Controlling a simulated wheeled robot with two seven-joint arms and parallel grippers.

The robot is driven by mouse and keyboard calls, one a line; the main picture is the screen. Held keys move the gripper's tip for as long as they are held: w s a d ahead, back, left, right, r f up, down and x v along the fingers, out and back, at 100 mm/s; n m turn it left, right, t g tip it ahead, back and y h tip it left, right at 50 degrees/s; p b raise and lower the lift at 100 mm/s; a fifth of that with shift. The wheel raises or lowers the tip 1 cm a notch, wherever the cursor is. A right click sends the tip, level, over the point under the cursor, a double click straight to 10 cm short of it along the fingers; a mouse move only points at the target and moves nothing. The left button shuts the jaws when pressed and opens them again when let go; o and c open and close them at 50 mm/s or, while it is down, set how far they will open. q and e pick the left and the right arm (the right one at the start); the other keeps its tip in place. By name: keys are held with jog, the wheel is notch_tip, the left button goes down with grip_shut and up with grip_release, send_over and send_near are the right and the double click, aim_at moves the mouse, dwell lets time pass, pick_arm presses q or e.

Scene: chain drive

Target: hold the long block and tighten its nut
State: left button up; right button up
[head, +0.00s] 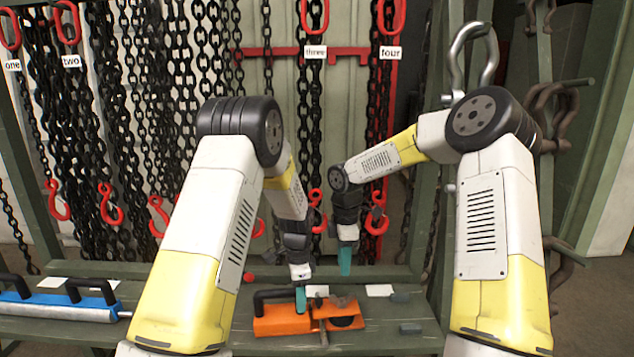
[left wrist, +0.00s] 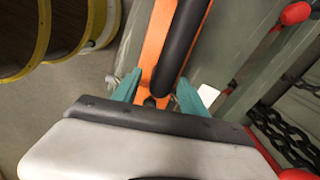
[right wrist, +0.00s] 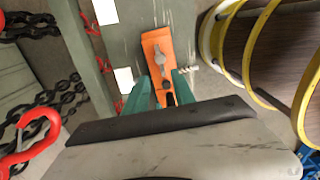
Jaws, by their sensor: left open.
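An orange block (head: 275,322) with a black handle (head: 272,294) lies on the green bench. A grey-brown metal lever or fitting (head: 335,304) sits on its right part; it also shows in the right wrist view (right wrist: 161,60), with a small dark nut-like part (right wrist: 168,84) near it. My left gripper (head: 301,298) is open, low at the block; in the left wrist view its teal fingers (left wrist: 158,92) are on either side of the orange block (left wrist: 157,45). My right gripper (head: 345,262) is above the block's right part; its fingers (right wrist: 161,88) are apart and empty.
A blue and silver piece (head: 70,309) with black handles lies at the left of the bench (head: 385,342). Black chains with red hooks (head: 110,205) hang behind the bench. My arms fill the front.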

pick_arm(q)
notch_tip(320, 180, up, 10)
jog(key=shift+r, duration=0.25)
jog(key=s+a+r+n+t+h, duration=0.1)
jog(key=s+a+r+n+t, duration=0.2)
jog(key=s+r, duration=0.45)
jog(key=s+a+r+n+h, duration=0.1)
jog(key=s+a+r+n, duration=0.35)
jog(key=r, duration=0.55)
pick_arm(e)
jog(key=s+d+r+m+t, duration=0.4)
jog(key=s+r+m, duration=0.5)
jog(key=s+r, duration=0.6)
pick_arm(q)
jog(key=s+a+r+n+t, duration=0.1)
jog(key=s+r+n, duration=0.1)
jog(key=s, duration=0.5)
jog(key=s+a+r+n+t, duration=0.1)
jog(key=s+r+n+t, duration=0.1)
jog(key=s+n, duration=0.3)
jog(key=shift+s, duration=1.25)
pick_arm(e)
jog(key=s+d+r+m+t+y, duration=0.2)
jog(key=s+r+m, duration=0.4)
jog(key=s+m, duration=0.3)
jog(key=s, duration=0.3)
jog(key=shift+s+d+r, duration=0.15)
jog(key=shift+s+d, duration=0.25)
pick_arm(q)
jog(key=shift+n, duration=0.25)
